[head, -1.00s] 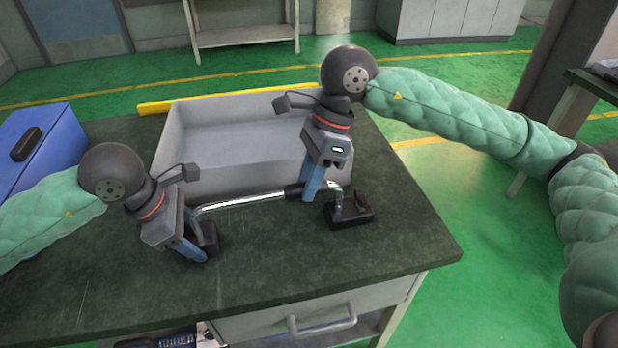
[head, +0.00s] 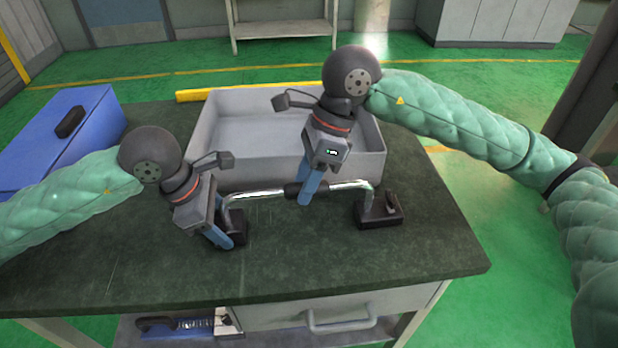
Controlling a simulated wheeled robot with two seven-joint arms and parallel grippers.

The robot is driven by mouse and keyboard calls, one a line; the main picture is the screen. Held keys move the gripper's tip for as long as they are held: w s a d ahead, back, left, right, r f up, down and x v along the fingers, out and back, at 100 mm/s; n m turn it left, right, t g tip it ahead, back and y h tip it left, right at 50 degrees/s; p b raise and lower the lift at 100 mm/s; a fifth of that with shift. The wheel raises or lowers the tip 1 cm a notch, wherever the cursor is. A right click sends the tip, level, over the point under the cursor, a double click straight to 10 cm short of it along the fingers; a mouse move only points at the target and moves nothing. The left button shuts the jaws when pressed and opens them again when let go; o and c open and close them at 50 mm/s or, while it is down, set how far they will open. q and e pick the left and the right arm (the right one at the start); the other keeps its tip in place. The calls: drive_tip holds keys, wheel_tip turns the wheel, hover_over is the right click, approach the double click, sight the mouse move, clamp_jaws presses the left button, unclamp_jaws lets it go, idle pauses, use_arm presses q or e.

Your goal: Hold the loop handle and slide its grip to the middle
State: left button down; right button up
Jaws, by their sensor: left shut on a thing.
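The loop handle (head: 262,194) is a shiny metal rod with a bent leg and a black foot at each end, on the dark tabletop. My left gripper (head: 228,238) is shut on the handle's left end, by the left black foot (head: 238,226). The right foot (head: 380,216) is free of both grippers.
A grey open tray (head: 368,160) stands right behind the handle. A blue case (head: 50,145) is at the back left. The dark tabletop (head: 330,255) is clear in front of the handle. A drawer with a handle is below the front edge.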

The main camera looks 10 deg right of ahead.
drive_tip(key=shift+o, duration=0.6)
drive_tip(key=shift+d, duration=0.1)
drive_tip(key=shift+w+d+r, duration=0.1)
drive_tip(key=shift+r, duration=0.1)
drive_tip(key=v, duration=1.1)
drive_tip(key=shift+r, duration=0.2)
drive_tip(key=shift+w+d, duration=0.1)
use_arm(q)
drive_tip(key=shift+c, duration=2.2)
unclamp_jaws()
drive_tip(key=shift+a, duration=0.1)
